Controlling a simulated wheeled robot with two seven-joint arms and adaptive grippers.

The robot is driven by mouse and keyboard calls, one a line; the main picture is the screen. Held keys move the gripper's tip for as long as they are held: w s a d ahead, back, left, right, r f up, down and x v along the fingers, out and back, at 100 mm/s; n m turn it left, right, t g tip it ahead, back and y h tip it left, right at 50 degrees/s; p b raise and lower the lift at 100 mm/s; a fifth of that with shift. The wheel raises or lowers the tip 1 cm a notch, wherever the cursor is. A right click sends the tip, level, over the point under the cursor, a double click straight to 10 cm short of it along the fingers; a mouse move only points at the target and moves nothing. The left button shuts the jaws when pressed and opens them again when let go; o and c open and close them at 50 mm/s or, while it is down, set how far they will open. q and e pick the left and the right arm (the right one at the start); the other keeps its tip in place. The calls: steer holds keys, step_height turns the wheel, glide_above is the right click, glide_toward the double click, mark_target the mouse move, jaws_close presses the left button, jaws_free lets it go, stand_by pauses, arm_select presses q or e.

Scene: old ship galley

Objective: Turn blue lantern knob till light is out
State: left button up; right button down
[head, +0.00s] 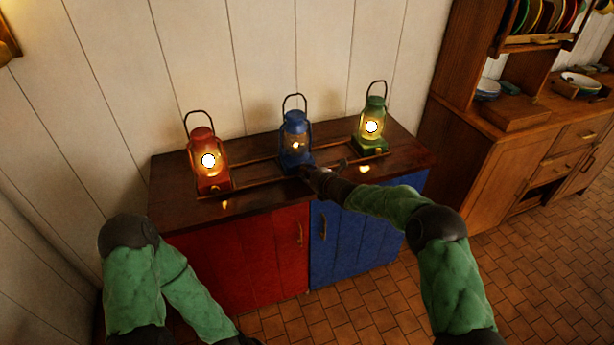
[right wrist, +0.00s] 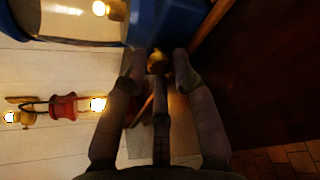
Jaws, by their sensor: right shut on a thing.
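The blue lantern (head: 295,125) stands upright between two other lanterns on the cabinet top. A small glow shows inside its glass, much dimmer than the lights on either side. My right gripper (head: 307,170) is at the front of its base. In the right wrist view, a small brass knob (right wrist: 157,62) sits on the blue base (right wrist: 175,22), between the fingertips of my right gripper (right wrist: 159,68), which is shut on it. My left arm is at the lower left in the head view; its gripper is out of the picture.
A lit red lantern (head: 206,172) stands to the left and a lit green lantern (head: 371,128) to the right. The lanterns stand by a wooden rail on the cabinet top (head: 175,205). The cabinet has a red door (head: 250,262) and a blue door (head: 350,240). A wooden dresser (head: 490,150) stands at right.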

steer(key=shift+s+a+f+n+h+b, duration=0.1)
steer(key=shift+f+n+h+b, duration=0.15)
steer(key=shift+n+h+b, duration=0.4)
steer(key=shift+n+b, duration=0.45)
steer(key=shift+b, duration=0.1)
steer(key=shift+a+r+n+h, duration=0.1)
steer(key=shift+n+h, duration=0.35)
steer(key=shift+n, duration=0.05)
steer(key=shift+r+n+h+b, duration=0.1)
steer(key=shift+n+h+b, duration=0.2)
steer(key=shift+n+h, duration=0.3)
steer(key=shift+s+a+n+t+h, duration=0.15)
steer(key=shift+n+t+h, duration=0.25)
steer(key=shift+n, duration=0.5)
steer(key=shift+w+a+n+t+h, duration=0.1)
steer(key=shift+n+t+h, duration=0.1)
steer(key=shift+n+h, duration=0.55)
steer(key=shift+s+a+n+t+h, duration=0.15)
steer(key=shift+n+t+h, duration=0.25)
steer(key=shift+n, duration=0.75)
steer(key=n, duration=0.1)
steer(key=n+h, duration=0.1)
steer(key=shift+a+f+n+t, duration=0.1)
steer(key=shift+f+n+t, duration=0.1)
steer(key=shift+n+t, duration=0.15)
steer(key=shift+n+t+h, duration=0.55)
steer(key=shift+n+t, duration=0.2)
steer(key=shift+n, duration=0.6)
